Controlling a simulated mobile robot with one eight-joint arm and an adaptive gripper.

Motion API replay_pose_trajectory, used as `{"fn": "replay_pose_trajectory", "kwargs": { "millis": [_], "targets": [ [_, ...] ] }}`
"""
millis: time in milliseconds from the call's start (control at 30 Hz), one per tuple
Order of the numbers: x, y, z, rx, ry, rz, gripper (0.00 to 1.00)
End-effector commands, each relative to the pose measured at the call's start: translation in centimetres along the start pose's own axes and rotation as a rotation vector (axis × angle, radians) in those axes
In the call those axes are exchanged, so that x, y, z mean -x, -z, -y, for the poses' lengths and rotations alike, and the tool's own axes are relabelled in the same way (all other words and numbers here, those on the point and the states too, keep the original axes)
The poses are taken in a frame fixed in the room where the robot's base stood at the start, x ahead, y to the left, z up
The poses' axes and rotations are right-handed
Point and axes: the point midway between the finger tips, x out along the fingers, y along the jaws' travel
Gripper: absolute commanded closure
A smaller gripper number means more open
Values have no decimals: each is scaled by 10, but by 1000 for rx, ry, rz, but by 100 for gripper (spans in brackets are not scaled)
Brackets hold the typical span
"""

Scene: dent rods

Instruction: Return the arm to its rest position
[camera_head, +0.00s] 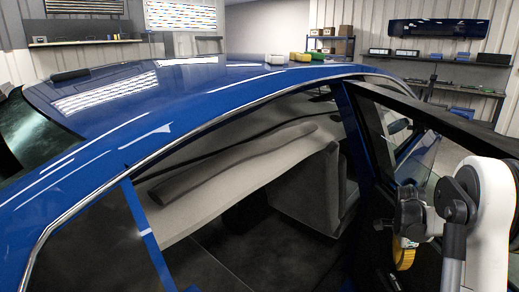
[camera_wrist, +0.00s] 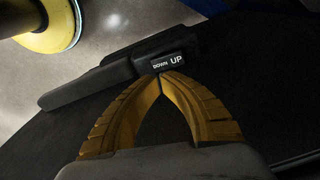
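My gripper (camera_wrist: 161,77) has yellow ribbed fingers whose tips meet in the wrist view, with nothing seen between them. The tips are at the lower edge of a dark switch labelled DOWN and UP (camera_wrist: 173,62), on a black armrest-like panel (camera_wrist: 95,87). I cannot tell whether they touch it. In the head view, part of a yellow finger (camera_head: 404,254) shows low at the right, beside the dark car door (camera_head: 455,125). The fingertips and the switch are hidden there. My white arm reaches down at the right edge.
The door frame stands close to my arm. Small white (camera_head: 275,59) and green-yellow (camera_head: 301,57) items appear at the roof's far edge. Workbenches and shelves line the back walls.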

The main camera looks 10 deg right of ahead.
Motion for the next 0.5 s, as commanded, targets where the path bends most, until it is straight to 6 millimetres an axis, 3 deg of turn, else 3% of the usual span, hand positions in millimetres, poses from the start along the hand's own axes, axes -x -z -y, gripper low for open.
{"fn": "replay_pose_trajectory", "kwargs": {
  "millis": [33, 200, 400, 500],
  "targets": [
    [24, -14, -4, 70, 25, 0, 100],
    [105, -70, -30, 387, 142, -13, 100],
    [177, -131, -85, 763, 285, -54, 100],
    [202, -159, -119, 948, 357, -87, 100]
  ]
}}
